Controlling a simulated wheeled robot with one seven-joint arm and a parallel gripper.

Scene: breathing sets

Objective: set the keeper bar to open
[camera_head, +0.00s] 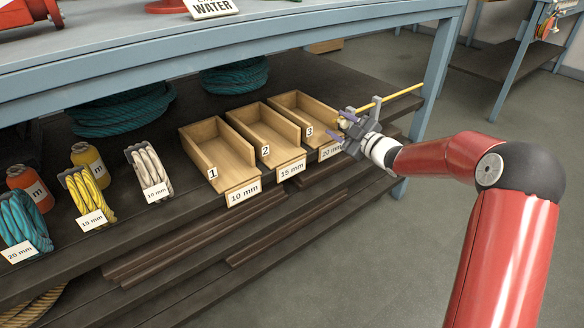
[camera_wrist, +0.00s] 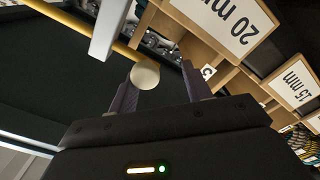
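The keeper bar (camera_head: 400,95) is a thin yellow rod to the right of bin 3. In the head view it runs from near my gripper up and right to the blue table leg. In the wrist view the yellow rod (camera_wrist: 66,18) comes in from the upper left toward a cream ball knob (camera_wrist: 145,75). My gripper (camera_head: 340,126) is at the knob end. In the wrist view the purple fingers of my gripper (camera_wrist: 158,73) are apart, with the knob between their tips. The knob is close to the left finger, with a gap to the right one. Whether it touches is unclear.
Wooden bins 1 (camera_head: 224,181), 2 (camera_head: 275,151) and 3 (camera_head: 314,106) stand left of my gripper, with size cards in front. A grey bracket (camera_wrist: 108,28) crosses near the rod. Rope coils and bottles stand farther left. Open floor (camera_head: 350,255) lies in front.

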